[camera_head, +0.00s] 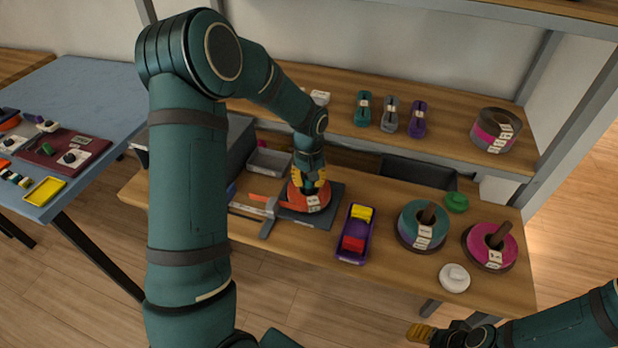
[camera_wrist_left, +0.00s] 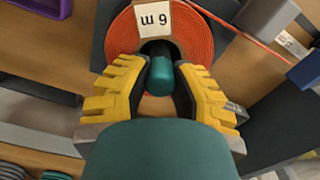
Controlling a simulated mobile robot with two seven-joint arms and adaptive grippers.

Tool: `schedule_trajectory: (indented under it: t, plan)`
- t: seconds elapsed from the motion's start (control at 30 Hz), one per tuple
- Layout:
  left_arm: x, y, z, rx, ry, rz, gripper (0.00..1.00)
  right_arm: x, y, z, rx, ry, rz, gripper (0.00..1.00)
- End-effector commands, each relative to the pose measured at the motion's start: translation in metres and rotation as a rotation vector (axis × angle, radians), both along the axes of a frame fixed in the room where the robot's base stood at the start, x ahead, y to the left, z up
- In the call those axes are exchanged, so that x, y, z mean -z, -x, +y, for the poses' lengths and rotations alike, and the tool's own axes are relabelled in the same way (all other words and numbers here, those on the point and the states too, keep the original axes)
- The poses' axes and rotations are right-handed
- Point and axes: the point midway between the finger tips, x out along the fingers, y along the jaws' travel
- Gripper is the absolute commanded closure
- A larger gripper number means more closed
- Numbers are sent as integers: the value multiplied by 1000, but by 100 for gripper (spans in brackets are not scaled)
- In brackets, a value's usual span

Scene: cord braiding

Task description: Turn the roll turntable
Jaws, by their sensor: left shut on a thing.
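The roll turntable is a dark square base (camera_head: 330,213) on the wooden bench, with an orange cord roll (camera_head: 309,203) lying flat on it. My left gripper (camera_head: 310,180) reaches down over the roll. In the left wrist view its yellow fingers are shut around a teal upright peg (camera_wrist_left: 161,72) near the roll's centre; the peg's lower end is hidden. My right gripper (camera_head: 421,333) is at the bottom right, away from the turntable, its jaw opening unclear.
A grey measuring slide (camera_head: 270,216) with orange cord lies left of the turntable. A purple tray (camera_head: 355,236) with coloured pieces is close on its right. Teal (camera_head: 411,238) and magenta (camera_head: 484,250) rolls stand farther right. A shelf (camera_head: 450,143) overhangs behind.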

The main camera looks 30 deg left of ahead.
Motion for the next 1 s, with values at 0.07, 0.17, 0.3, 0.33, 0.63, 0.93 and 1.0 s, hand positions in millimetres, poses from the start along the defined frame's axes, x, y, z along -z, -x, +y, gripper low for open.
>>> schedule_trajectory:
  t: [0.07,0.17,0.3,0.33,0.63,0.93,1.0]
  plan:
    - [0,0,0,39,0,1,100,-2,0,0,0,0,1,47]
    - [0,0,0,88,0,1,100,-3,1,0,0,0,1,47]
    - [0,1,0,158,0,1,100,-5,1,0,-1,0,2,47]
    - [0,1,0,173,0,1,100,-5,1,0,-1,0,3,47]
    - [0,1,0,324,0,2,100,-10,2,0,-1,-1,5,47]
    - [0,1,0,473,1,2,100,-14,3,0,-2,-1,7,47]
    - [0,1,0,508,2,1,100,-15,3,0,-2,-1,7,47]
